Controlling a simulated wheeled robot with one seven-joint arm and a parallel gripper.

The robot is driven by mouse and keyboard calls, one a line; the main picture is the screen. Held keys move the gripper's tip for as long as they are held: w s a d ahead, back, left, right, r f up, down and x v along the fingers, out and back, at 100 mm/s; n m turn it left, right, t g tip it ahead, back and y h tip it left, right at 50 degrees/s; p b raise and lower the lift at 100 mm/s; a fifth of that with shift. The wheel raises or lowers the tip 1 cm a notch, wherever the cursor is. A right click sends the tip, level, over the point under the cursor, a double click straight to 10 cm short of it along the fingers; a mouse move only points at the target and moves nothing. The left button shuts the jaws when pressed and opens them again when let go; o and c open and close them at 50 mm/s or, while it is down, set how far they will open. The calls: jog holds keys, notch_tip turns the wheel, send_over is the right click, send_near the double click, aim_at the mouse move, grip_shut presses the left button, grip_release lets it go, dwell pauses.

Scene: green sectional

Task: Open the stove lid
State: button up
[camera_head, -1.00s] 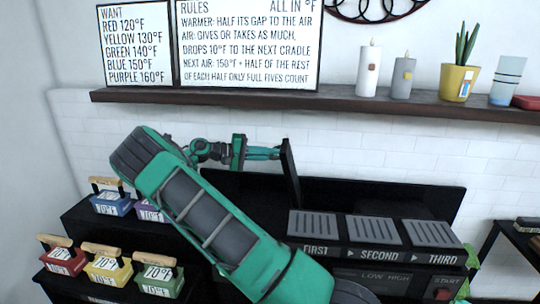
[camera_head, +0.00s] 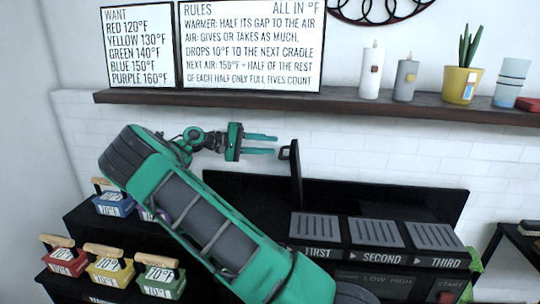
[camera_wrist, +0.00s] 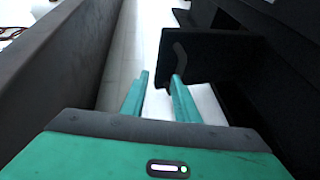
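The black stove lid (camera_head: 295,172) stands up nearly edge-on at the left end of the stove's cradle row, with a small handle (camera_head: 284,152) on its left face. The lid also shows in the wrist view (camera_wrist: 210,58) as a dark panel beyond the fingers, its handle (camera_wrist: 180,56) facing them. My gripper (camera_head: 276,145) is left of the handle, with a small gap between. Its two teal fingers are apart and empty, as the wrist view also shows (camera_wrist: 160,80). The stove front (camera_head: 375,282) has LOW/HIGH markings and a red START button (camera_head: 445,298).
Three grey slotted cradles (camera_head: 375,233) marked FIRST, SECOND and THIRD lie right of the lid. Several coloured, tagged blocks with wooden handles, including a green one (camera_head: 160,279), stand on black steps at left. A shelf (camera_head: 330,104) with candles runs above. Wall space left of my gripper is clear.

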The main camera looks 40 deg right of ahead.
jog(key=a+r, duration=0.5)
jog(key=a, duration=0.4)
jog(key=shift+s+r, duration=0.15)
jog(key=shift+s, duration=0.25)
